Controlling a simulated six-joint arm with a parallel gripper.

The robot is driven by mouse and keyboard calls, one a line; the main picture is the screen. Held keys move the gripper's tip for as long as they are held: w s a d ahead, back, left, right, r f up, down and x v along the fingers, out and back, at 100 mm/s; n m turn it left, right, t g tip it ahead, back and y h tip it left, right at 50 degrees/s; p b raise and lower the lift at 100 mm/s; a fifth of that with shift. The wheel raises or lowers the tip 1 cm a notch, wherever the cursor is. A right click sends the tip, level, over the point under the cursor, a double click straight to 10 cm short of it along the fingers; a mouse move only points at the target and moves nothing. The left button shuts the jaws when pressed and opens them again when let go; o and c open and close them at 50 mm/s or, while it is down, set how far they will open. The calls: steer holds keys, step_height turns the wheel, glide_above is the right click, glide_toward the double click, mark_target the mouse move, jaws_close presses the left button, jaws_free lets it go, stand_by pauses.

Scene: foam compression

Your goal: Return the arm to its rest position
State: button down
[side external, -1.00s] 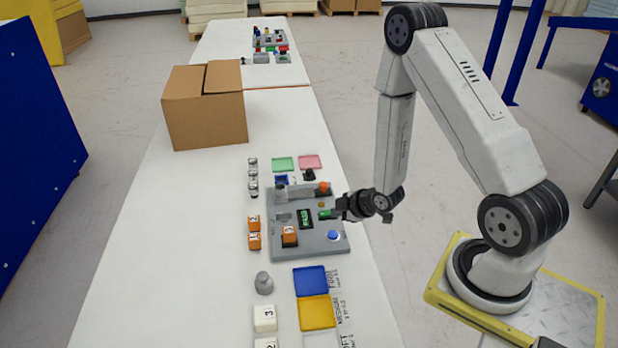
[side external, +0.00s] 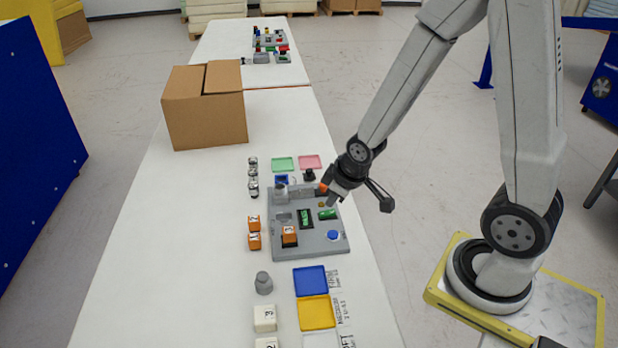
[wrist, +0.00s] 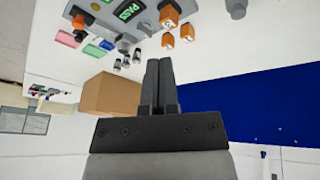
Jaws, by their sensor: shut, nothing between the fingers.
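My gripper (side external: 333,196) hangs above the right edge of the grey test station (side external: 291,252) in the side view, apart from the table as far as I can tell. In the wrist view its two dark fingers (wrist: 159,88) are together with nothing between them. The station carries a green display (side external: 305,218), which reads PASS in the wrist view (wrist: 127,10). It also has a green piece (side external: 327,214), a blue button (side external: 333,236) and an orange block (side external: 289,235). An orange knob (side external: 322,188) is partly beside my gripper.
A cardboard box (side external: 205,112) stands farther back on the white table (side external: 150,245). Two orange blocks (side external: 254,232) and several small metal weights (side external: 252,178) lie left of the station. Blue (side external: 310,280) and yellow (side external: 317,313) trays lie in front. The table's left side is clear.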

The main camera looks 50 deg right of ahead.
steer(key=s+a+r+m+g, duration=0.1)
steer(key=s+a+r+m, duration=0.1)
steer(key=s+a+r, duration=0.2)
steer(key=shift+s+r+g+y, duration=0.2)
steer(key=shift+s+g+y, duration=0.1)
steer(key=shift+s+g, duration=0.1)
steer(key=shift+w, duration=0.1)
stand_by(1.4)
